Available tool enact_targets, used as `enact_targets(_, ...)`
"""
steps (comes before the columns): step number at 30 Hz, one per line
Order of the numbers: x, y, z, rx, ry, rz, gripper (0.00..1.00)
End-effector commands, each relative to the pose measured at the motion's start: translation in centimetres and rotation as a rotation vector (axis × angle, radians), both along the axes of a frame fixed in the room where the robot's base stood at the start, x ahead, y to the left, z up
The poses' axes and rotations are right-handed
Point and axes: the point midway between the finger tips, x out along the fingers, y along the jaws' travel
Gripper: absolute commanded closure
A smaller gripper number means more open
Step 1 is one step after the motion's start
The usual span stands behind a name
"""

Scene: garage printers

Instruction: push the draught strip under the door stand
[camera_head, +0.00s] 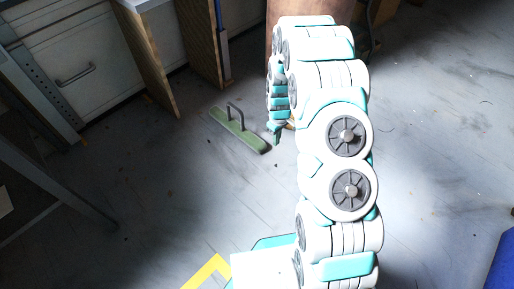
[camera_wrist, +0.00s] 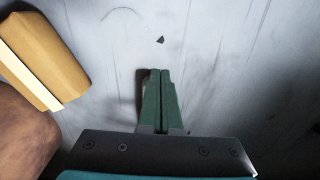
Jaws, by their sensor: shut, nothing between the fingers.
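The draught strip (camera_head: 231,133) is a flat green bar with a grey upright handle, lying on the floor left of my gripper in the head view. Wooden upright panels (camera_head: 199,42), seemingly the door stand, rise beyond the strip's far end, with floor visible between them and the strip. My gripper (camera_head: 277,137) points down just right of the strip's near end and looks apart from it. In the wrist view my gripper (camera_wrist: 160,73) has its green fingers together over bare floor, holding nothing. I cannot make out the strip in the wrist view.
A brown column (camera_head: 284,30) stands behind my arm; a brown rounded thing (camera_wrist: 24,140) and a tan block (camera_wrist: 45,60) are at left in the wrist view. White drawers (camera_head: 80,65) stand at upper left. Floor in front of the strip is clear.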

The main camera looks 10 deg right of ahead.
Motion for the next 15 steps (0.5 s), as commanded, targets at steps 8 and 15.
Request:
enact_targets(8, 0.4, -0.2, -2.8, 0.000, -0.004, 0.025, 1.00)
enact_targets(15, 0.3, -0.2, -4.8, 0.000, 0.000, 0.024, 1.00)
